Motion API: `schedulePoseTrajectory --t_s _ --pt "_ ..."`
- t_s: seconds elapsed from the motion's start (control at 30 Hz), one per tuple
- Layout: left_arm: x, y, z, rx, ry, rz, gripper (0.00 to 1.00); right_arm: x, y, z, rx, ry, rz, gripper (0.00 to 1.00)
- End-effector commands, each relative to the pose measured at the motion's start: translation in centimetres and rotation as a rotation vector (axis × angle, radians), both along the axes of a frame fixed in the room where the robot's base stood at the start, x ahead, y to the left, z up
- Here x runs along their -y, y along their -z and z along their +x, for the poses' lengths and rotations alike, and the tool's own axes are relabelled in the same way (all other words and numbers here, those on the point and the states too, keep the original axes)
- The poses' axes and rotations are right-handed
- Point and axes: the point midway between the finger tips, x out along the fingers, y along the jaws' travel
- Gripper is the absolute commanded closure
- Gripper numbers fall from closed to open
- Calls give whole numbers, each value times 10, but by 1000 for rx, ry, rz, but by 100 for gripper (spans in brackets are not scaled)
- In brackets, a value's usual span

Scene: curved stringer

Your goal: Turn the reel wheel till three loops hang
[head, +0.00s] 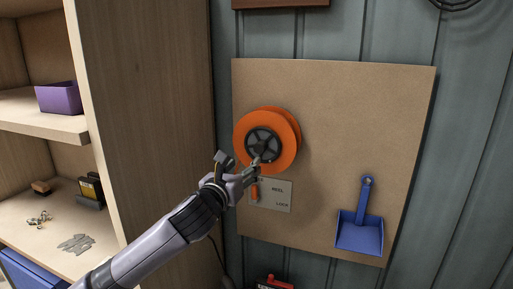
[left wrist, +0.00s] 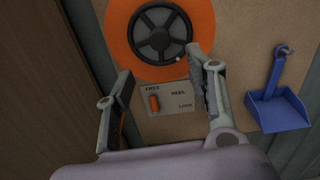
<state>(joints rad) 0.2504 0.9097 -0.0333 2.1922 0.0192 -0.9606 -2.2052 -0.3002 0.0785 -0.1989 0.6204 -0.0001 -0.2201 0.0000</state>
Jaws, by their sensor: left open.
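The orange reel wheel (head: 286,128) with a black spoked hub (head: 262,144) is mounted on a brown board. It also shows at the top of the left wrist view (left wrist: 122,48). No hanging loops show in either view. Below the wheel is a label plate (head: 279,197) reading FREE, REEL and LOCK, with a small orange lever (left wrist: 154,103) under the word FREE. My left gripper (head: 238,167) is open and empty, in front of the wheel's lower edge and the plate. In the left wrist view its fingers (left wrist: 160,78) stand either side of the plate. My right gripper is not in view.
A blue dustpan (head: 361,230) hangs at the board's lower right. A wooden shelf unit (head: 150,110) stands at the left, holding a purple bin (head: 59,97) and small items. The board (head: 365,130) is bare right of the wheel.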

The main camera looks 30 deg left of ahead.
Motion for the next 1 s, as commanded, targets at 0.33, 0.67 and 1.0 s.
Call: schedulePoseTrajectory --t_s 0.33,0.67,1.0 --pt "-17 -3 68 1 -2 -5 50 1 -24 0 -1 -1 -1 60" --pt "-25 -1 102 0 -1 -2 50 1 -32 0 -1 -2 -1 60" --pt "-25 0 106 0 0 0 50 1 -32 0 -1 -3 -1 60"
